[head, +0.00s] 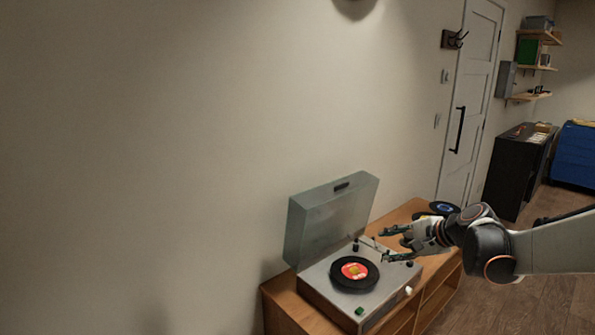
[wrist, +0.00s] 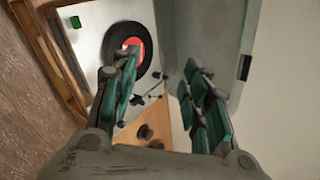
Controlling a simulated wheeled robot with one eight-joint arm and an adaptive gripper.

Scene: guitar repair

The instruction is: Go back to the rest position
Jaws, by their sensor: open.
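My gripper (head: 386,244) hangs over the right part of a record player (head: 375,302), with my arm reaching in from the right. In the wrist view my gripper (wrist: 157,97) is open, its green-padded fingers apart with nothing between them. A black record with a red label (head: 354,274) lies on the player; it also shows in the wrist view (wrist: 146,43). The player's clear lid (head: 327,220) stands raised at the back. The tonearm (wrist: 150,96) shows just beyond the fingers; I cannot tell whether it touches the record.
The player stands on a wooden cabinet (head: 277,291) against the wall. Another dark record (head: 444,208) lies on the cabinet behind my gripper. A white door (head: 476,100), a black cabinet (head: 511,180) and a blue chest (head: 577,157) are farther back. The floor (head: 535,300) at lower right is clear.

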